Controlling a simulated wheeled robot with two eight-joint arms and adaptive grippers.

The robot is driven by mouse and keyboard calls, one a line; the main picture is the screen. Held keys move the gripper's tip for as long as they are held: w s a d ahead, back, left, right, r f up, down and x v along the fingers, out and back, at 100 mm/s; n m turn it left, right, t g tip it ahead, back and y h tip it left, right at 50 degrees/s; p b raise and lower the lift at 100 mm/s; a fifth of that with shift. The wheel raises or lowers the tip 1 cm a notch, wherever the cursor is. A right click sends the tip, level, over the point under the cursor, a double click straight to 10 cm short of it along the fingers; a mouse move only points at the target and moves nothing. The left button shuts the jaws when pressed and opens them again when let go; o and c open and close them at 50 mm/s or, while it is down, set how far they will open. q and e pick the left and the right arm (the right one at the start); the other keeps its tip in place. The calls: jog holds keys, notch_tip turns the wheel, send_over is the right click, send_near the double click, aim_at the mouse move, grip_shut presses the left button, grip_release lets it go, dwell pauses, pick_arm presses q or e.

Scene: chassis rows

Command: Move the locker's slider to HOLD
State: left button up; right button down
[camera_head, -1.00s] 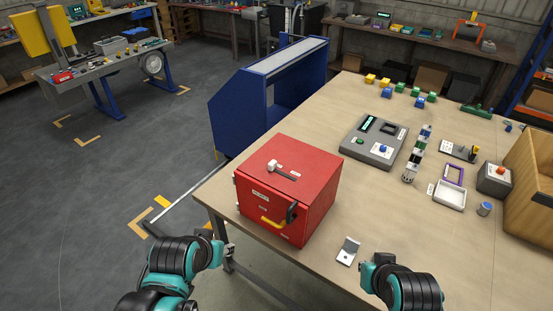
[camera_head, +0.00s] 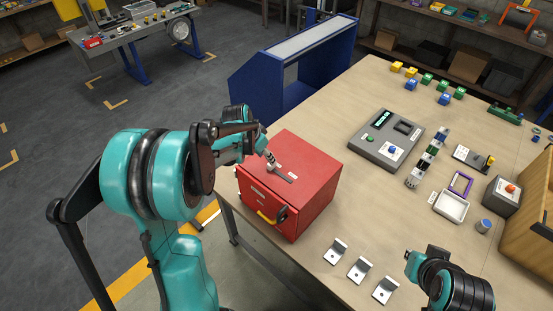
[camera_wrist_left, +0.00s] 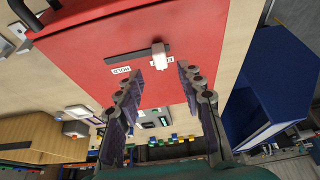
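The red locker (camera_head: 305,205) stands on the near left of the table. On its top is a dark slot with a white slider knob (camera_head: 270,163). In the left wrist view, the knob (camera_wrist_left: 159,55) is at the right end of the slot, beside a partly hidden label. The HOLD label (camera_wrist_left: 121,71) is by the slot further left. My left gripper (camera_head: 262,150) is over the locker top at the knob. Its fingers (camera_wrist_left: 161,72) are open, with the knob in line with the gap; contact cannot be told. My right gripper (camera_head: 412,264) is over the table's near right, its fingers unclear.
Several metal brackets (camera_head: 361,269) lie right of the locker. A grey control panel (camera_head: 387,138) is behind them. A blue-framed bench (camera_head: 262,82) stands behind the locker. A white tray (camera_head: 451,207), a button box (camera_head: 501,197) and a wooden bin (camera_head: 538,205) are at the right.

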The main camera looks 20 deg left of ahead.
pick_arm(q)
jog(key=b+x, duration=0.1)
jog(key=x, duration=0.5)
jog(key=shift+w+f, duration=0.15)
jog(key=shift+f, duration=0.05)
jog(key=shift+d, duration=0.1)
grip_shut()
